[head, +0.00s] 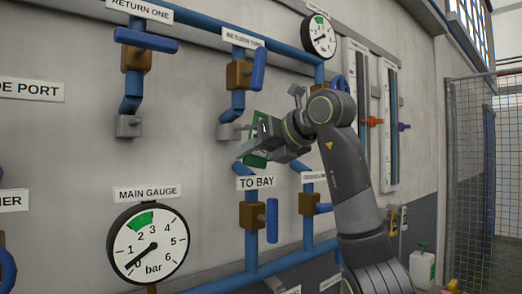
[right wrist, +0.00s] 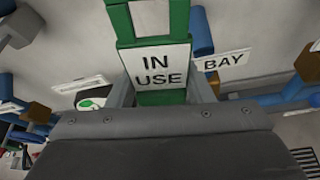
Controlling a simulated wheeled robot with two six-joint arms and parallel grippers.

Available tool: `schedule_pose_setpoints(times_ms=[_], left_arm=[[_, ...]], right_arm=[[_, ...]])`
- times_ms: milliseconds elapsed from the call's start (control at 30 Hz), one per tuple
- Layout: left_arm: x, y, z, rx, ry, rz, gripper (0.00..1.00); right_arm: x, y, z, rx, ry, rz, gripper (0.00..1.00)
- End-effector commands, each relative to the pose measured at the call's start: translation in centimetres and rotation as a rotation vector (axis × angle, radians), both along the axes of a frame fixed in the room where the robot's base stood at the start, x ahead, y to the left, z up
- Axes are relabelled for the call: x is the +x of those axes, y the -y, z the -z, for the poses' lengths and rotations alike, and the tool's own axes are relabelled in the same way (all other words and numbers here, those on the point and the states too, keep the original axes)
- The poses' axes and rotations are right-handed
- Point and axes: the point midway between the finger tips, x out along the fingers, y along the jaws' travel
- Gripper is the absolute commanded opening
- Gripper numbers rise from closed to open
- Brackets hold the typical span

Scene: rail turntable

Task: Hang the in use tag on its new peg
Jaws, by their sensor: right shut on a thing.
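The in use tag is a green frame with a white plate reading "IN USE" (right wrist: 158,68) in the right wrist view. My right gripper (right wrist: 160,98) is shut on its lower part, with a finger on each side. In the head view the tag shows as a green piece (head: 257,157), partly hidden by my right gripper (head: 250,150), in front of the wall above the "TO BAY" label (head: 256,183). I cannot tell which part is the new peg, or whether the tag touches anything. My left gripper is not in view.
Blue pipes with brown valves (head: 239,75) and blue handles (head: 258,70) stand out from the wall around my right gripper. A grey block (head: 229,131) sits close behind it. The main gauge (head: 150,245) is at lower left. A mesh fence (head: 470,170) stands at right.

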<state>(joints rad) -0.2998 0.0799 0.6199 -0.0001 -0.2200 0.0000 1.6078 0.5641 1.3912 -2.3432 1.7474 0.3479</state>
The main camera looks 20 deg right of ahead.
Motion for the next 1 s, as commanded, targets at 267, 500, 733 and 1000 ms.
schedule_pose_setpoints(times_ms=[267, 500, 733, 1000], left_arm=[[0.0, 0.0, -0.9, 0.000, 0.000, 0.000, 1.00], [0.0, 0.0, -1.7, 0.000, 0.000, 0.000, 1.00], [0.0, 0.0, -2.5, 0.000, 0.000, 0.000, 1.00], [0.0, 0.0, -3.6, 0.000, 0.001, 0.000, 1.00]], right_arm=[[1.6, -0.6, 0.1, 0.000, -0.003, 0.000, 0.25], [3.0, -1.1, 0.2, -0.001, -0.002, 0.000, 0.25], [4.3, -1.6, 0.2, -0.001, -0.002, 0.000, 0.25], [5.8, -2.1, 0.3, 0.001, -0.002, -0.001, 0.25]])
